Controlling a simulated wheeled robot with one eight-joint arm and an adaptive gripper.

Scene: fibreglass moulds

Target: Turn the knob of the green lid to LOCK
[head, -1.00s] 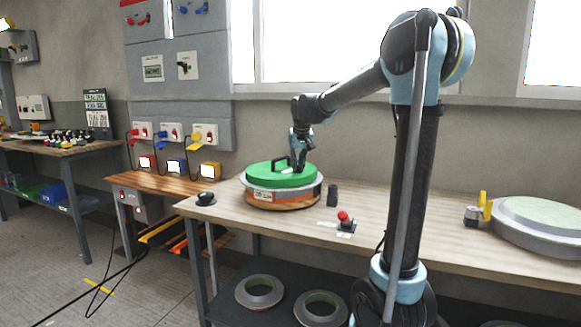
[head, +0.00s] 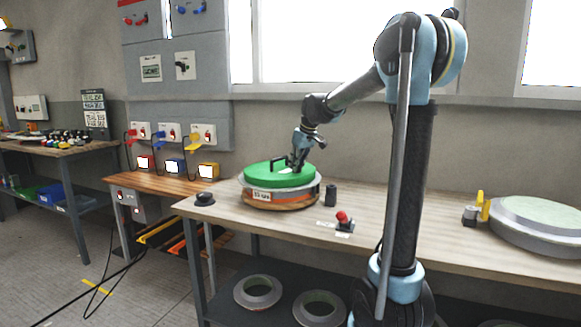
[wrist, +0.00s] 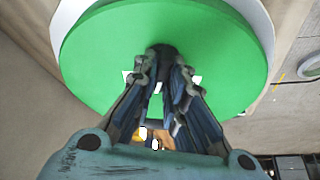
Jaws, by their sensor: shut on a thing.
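The round green lid (head: 258,177) lies on a round mould (head: 290,203) with a grey rim and an orange-brown side, on the wooden workbench. A black arched handle stands on the lid. My gripper (head: 293,167) reaches down to the lid's top, tilted. In the wrist view, the lid (wrist: 225,60) fills the upper middle, and my gripper (wrist: 161,62) is shut on a small dark knob (wrist: 160,48). White marks show on the lid on both sides of the fingers; I cannot read them. The fingers hide most of the knob, so its pointing direction is unclear.
A dark cylinder (head: 331,195) and a red-topped button box (head: 344,220) stand right of the mould. A black round object (head: 205,199) is at the bench's left end. A larger pale mould (head: 545,222) sits far right. Bare bench lies between.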

